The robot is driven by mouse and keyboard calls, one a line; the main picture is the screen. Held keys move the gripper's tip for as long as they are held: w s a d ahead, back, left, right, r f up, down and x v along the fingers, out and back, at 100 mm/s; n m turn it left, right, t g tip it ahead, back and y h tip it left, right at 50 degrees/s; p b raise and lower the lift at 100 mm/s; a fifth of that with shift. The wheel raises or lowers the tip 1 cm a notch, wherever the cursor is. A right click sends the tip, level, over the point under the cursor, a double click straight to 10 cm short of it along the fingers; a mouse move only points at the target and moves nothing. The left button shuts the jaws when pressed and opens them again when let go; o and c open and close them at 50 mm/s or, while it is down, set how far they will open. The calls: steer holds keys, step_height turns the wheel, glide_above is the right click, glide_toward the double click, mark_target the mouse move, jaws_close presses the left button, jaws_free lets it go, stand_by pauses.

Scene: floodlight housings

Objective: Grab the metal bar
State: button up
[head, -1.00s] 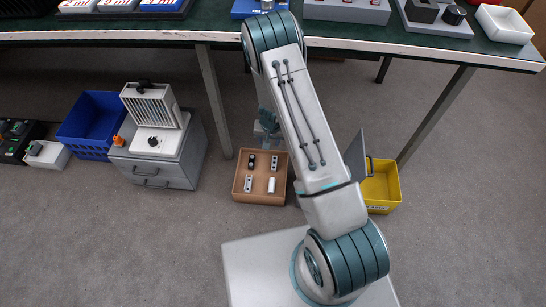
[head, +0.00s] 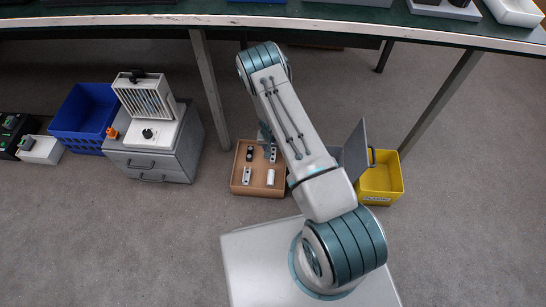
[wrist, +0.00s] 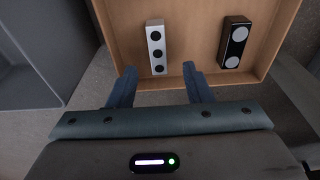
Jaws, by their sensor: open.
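A light wooden tray (head: 260,192) lies on the floor. It holds a silver metal bar with black dots (wrist: 156,47), which also shows at its far right in the head view (head: 272,154). A black bar with two pale discs (wrist: 235,42) lies beside it. A second dotted silver bar (head: 247,176) and a white cylinder (head: 270,177) lie in the near half. My gripper (wrist: 159,71) is open and empty at the tray's edge. The dotted silver bar lies ahead, in line with the gap between the fingers. In the head view my arm mostly hides the gripper.
A yellow bin (head: 381,182) and a grey upright panel (head: 355,150) stand right of the tray. A grey drawer cabinet (head: 152,165) and a blue crate (head: 85,112) stand left. The green-topped table (head: 330,17) spans above, with its leg (head: 207,85) near the tray.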

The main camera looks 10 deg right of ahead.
mark_target(273, 154)
step_height(273, 154, down, 5)
steer(key=shift+d+r+b, duration=0.1)
steer(key=shift+d+b, duration=0.05)
steer(key=shift+b, duration=1)
jaws_close()
steer(key=shift+r, duration=0.15)
